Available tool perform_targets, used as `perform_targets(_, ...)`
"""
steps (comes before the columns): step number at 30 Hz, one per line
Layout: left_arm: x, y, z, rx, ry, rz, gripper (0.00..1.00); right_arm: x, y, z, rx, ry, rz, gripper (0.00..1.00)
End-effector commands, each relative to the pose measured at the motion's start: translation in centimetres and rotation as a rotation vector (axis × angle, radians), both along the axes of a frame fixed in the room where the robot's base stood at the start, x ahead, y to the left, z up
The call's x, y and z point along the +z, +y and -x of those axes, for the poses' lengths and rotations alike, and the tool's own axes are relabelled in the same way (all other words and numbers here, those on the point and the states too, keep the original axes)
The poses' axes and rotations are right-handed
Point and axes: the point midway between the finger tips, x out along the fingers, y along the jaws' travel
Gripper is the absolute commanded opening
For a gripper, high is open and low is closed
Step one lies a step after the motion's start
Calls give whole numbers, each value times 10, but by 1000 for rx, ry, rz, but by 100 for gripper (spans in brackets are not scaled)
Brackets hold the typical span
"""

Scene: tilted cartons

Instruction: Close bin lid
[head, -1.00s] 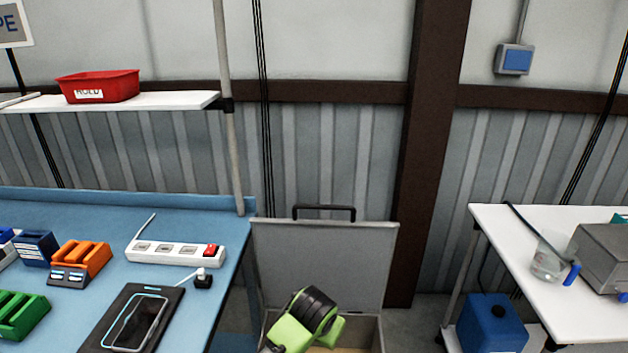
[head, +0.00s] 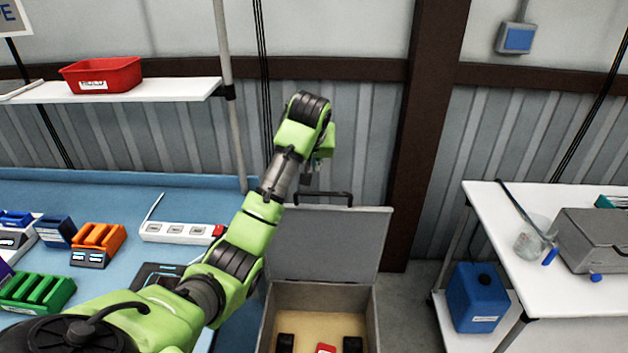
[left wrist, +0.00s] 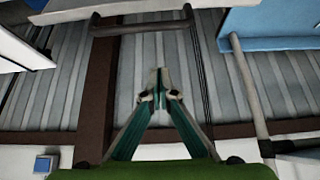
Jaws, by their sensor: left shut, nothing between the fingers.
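The grey bin (head: 372,312) stands on the floor to the right of the blue workbench. Its lid (head: 335,240) is up, standing at the back, with a dark handle (head: 322,196) along its top edge. Inside are black items and a red one on a tan bottom. My left arm reaches up over the bench, and my left gripper (head: 312,178) is above and behind the lid edge near the handle, partly hidden by the wrist. In the left wrist view the gripper (left wrist: 158,82) is shut and empty, apart from the handle (left wrist: 143,26). My right gripper is not in view.
The blue workbench (head: 120,205) holds a power strip (head: 180,232), an orange holder (head: 98,240) and a green holder (head: 38,292). A shelf with a red tray (head: 103,75) is above. A white table (head: 520,225) stands right, with a blue canister (head: 477,297) below.

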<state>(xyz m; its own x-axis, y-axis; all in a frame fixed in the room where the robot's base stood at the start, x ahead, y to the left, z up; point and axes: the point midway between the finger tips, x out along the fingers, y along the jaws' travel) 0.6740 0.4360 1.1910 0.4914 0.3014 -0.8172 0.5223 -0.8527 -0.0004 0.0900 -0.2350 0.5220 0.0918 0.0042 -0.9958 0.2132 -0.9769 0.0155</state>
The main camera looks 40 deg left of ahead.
Motion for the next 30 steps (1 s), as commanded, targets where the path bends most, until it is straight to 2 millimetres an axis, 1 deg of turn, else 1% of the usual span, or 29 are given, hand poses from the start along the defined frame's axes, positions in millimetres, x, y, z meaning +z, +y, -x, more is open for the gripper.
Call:
perform_targets(1, -6, 3, -4, 1, 7, 1, 0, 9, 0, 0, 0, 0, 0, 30)
perform_targets(9, -49, 19, -30, 0, 5, 0, 0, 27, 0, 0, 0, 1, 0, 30)
perform_targets(10, -51, 18, -29, -1, 4, 0, 0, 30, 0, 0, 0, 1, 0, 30)
perform_targets(12, -52, 12, -20, -2, 1, -1, 0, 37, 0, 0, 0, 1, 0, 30)
perform_targets(19, -59, 2, -3, -2, 1, -1, 0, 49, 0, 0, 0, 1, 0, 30)
perform_targets(24, -61, -1, 2, -2, 0, -2, 0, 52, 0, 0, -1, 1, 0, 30)
perform_targets(30, -62, -2, 2, -1, -1, -1, 0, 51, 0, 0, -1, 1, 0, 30)
